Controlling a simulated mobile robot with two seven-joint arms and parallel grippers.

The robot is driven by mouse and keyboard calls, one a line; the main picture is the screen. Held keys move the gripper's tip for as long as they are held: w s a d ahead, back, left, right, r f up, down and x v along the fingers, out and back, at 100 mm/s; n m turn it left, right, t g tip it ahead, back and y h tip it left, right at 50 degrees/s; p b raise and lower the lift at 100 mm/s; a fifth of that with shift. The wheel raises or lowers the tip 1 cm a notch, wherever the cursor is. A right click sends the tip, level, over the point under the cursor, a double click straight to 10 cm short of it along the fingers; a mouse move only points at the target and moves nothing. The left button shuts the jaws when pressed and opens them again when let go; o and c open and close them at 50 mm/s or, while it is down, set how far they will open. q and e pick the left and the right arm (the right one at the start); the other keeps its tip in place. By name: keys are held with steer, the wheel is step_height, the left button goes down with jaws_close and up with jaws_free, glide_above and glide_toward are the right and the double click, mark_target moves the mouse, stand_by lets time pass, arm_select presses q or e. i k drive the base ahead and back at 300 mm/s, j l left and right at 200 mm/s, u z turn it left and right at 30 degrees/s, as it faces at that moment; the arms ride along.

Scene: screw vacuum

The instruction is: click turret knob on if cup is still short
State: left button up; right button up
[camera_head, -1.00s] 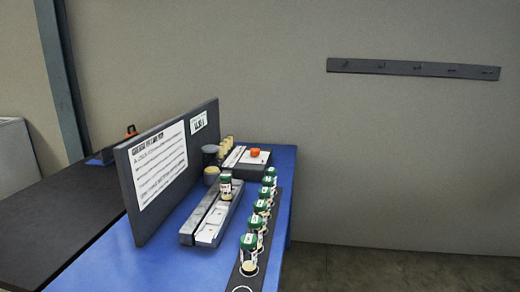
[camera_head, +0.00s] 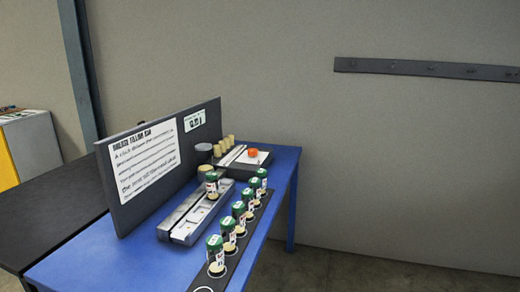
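An orange knob (camera_head: 253,153) sits on a dark box with a pale top (camera_head: 262,163) at the far end of the blue table; I cannot read its setting. One green-and-white cup (camera_head: 212,185) stands upright on the grey metal fixture (camera_head: 178,221). Several similar cups, such as the nearest one (camera_head: 215,254), stand upright in a row on a dark strip with white rings (camera_head: 203,288). The ring nearest me is empty. The fill level in the cups is too small to tell. Neither of my grippers is in view.
A dark upright panel (camera_head: 113,190) with a printed sheet (camera_head: 146,158) and a small label (camera_head: 194,121) runs along the left side of the blue table (camera_head: 90,262). A black table (camera_head: 40,222) lies beyond it. Several tan cylinders (camera_head: 230,140) stand near the knob box.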

mark_target(252, 153)
steer(key=i+l, duration=0.1)
steer(key=l, duration=0.3)
steer(key=i+l, duration=0.1)
steer(key=l, duration=0.3)
steer(key=i+l, duration=0.2)
steer(key=l, duration=0.15)
steer(key=i+l+u, duration=0.1)
steer(key=l, duration=0.25)
steer(key=i+l+u, duration=0.1)
steer(key=i+l, duration=0.55)
steer(key=i, duration=0.15)
